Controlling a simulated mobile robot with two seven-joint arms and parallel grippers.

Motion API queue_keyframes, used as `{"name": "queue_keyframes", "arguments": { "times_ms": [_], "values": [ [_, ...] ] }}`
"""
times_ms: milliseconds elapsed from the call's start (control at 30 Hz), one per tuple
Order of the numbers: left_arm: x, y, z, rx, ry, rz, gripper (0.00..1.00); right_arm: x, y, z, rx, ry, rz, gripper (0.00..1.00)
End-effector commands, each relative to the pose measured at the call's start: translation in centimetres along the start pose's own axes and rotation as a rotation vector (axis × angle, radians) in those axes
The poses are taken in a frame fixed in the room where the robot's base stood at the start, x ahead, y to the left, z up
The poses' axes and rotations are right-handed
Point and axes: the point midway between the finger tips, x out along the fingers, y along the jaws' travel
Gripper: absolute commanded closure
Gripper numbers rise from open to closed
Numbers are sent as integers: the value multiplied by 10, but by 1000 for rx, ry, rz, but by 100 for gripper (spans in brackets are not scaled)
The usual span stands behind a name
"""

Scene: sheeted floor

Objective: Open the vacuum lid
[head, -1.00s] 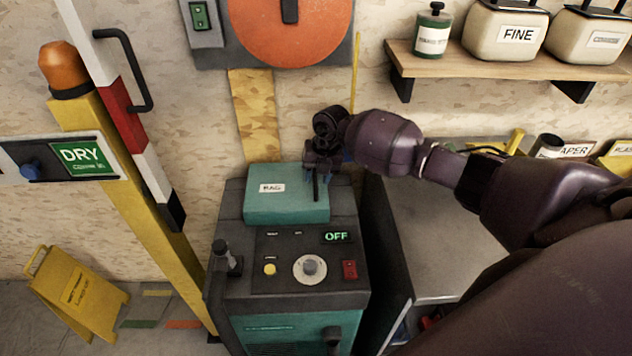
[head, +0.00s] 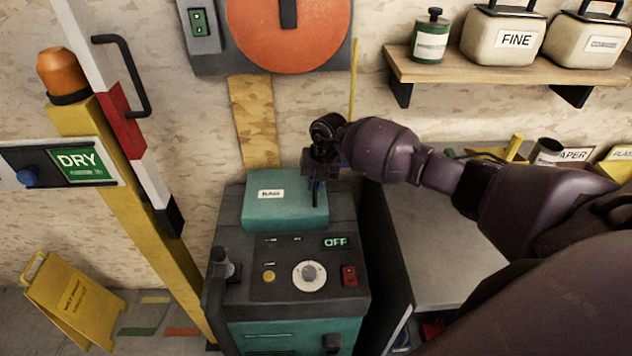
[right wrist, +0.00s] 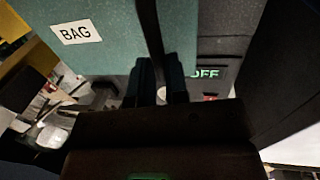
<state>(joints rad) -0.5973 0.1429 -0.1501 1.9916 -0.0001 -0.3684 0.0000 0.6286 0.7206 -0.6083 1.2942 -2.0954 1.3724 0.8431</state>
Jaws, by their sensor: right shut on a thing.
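The vacuum (head: 295,300) is a dark grey and teal box on the floor. Its teal lid (head: 270,212), labelled BAG, lies on the rear of its top and looks closed. A dark upright bar, the lid's handle (right wrist: 149,25), runs along the lid's right part. My right gripper (head: 318,185) is above that side of the lid, pointing down. In the right wrist view its fingers (right wrist: 158,80) are shut on the handle; the exact contact is dark and partly hidden. The teal lid (right wrist: 105,55) fills the upper left there. My left gripper is not in view.
The vacuum's front panel has a dial (head: 309,273), a red switch (head: 349,276) and a display (head: 335,242) reading OFF. A grey bench (head: 450,240) stands at right, below a wall shelf (head: 480,72). A yellow post (head: 150,210) and floor sign (head: 75,300) are at left.

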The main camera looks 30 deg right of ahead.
Motion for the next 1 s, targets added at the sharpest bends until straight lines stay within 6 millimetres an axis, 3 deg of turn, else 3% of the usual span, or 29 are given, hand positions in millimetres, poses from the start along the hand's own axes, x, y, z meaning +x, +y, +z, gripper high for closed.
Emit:
{"name": "queue_keyframes", "arguments": {
  "times_ms": [467,800,1000],
  "values": [
    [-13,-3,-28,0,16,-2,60,-45,50,1,-3,-3,-246,100],
    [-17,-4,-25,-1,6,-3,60,-64,97,0,-2,-1,-235,100],
    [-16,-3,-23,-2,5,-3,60,-68,114,-1,-2,1,-235,100]
  ]
}}
